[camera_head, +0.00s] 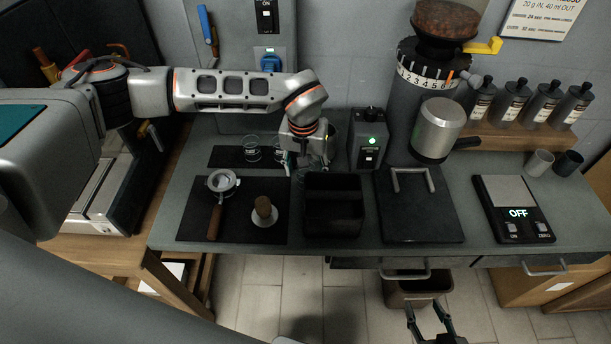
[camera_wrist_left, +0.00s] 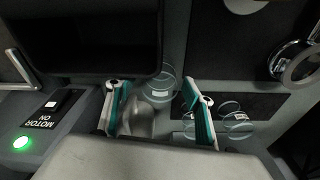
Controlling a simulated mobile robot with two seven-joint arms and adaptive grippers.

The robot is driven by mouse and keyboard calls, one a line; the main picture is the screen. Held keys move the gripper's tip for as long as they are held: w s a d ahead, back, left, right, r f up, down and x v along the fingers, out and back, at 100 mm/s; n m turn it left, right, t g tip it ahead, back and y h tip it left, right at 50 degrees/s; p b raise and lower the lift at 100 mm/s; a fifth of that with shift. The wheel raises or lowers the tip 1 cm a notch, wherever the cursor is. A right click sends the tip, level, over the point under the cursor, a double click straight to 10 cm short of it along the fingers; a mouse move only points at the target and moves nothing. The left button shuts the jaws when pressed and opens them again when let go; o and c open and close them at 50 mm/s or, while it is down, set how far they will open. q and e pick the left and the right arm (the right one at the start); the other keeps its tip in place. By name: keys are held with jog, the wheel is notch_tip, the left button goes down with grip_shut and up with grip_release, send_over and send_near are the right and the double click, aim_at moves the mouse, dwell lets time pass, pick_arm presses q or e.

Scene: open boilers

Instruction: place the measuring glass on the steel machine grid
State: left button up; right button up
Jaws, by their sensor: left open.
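Two clear measuring glasses (camera_head: 251,150) stand on a dark mat at the back of the counter; they show in the left wrist view (camera_wrist_left: 236,118) right of my gripper. My left gripper (camera_head: 307,160) hangs over the back of the counter, between the mat and the grinder switch box. In the left wrist view its fingers (camera_wrist_left: 152,88) are open, with another clear glass (camera_wrist_left: 160,88) in line with the gap, apparently ungripped. The steel machine grid (camera_head: 97,190) seems to be the pale tray on the machine at left, partly hidden by my arm. My right gripper (camera_head: 431,325) is open and empty, below the counter front.
A black knock box (camera_head: 334,226) stands just in front of my left gripper. The switch box (camera_head: 368,140) is close on its right. A portafilter (camera_head: 218,200) and tamper (camera_head: 264,212) lie on the front mat. A scale (camera_head: 512,212) is far right.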

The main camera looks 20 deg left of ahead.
pick_arm(q)
jog(key=c, duration=1.3)
